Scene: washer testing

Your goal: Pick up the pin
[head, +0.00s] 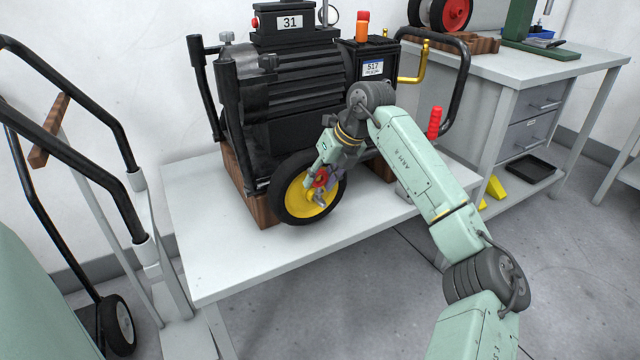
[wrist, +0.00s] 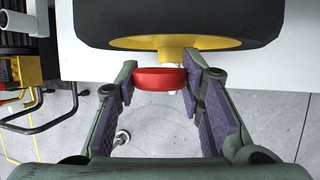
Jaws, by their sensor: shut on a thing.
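The pin has a red round head (wrist: 160,78), which sits between my fingers in the wrist view. Just beyond it is the yellow hub (wrist: 180,53) of a black-tyred wheel. In the head view the red head (head: 320,179) shows in front of the yellow wheel (head: 299,196), partly covered by my fingers. My gripper (head: 319,187) is shut on the red head, with one finger on each side in the wrist view (wrist: 158,82). The pin's shaft is hidden, so I cannot tell whether it is still in the hub.
The wheel leans by a black machine (head: 290,85) on wooden blocks on a white table (head: 225,255). The table's front is clear. A black-framed trolley (head: 75,160) stands at left. A workbench (head: 560,75) with drawers stands at right. A red handle (head: 434,122) rises behind my arm.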

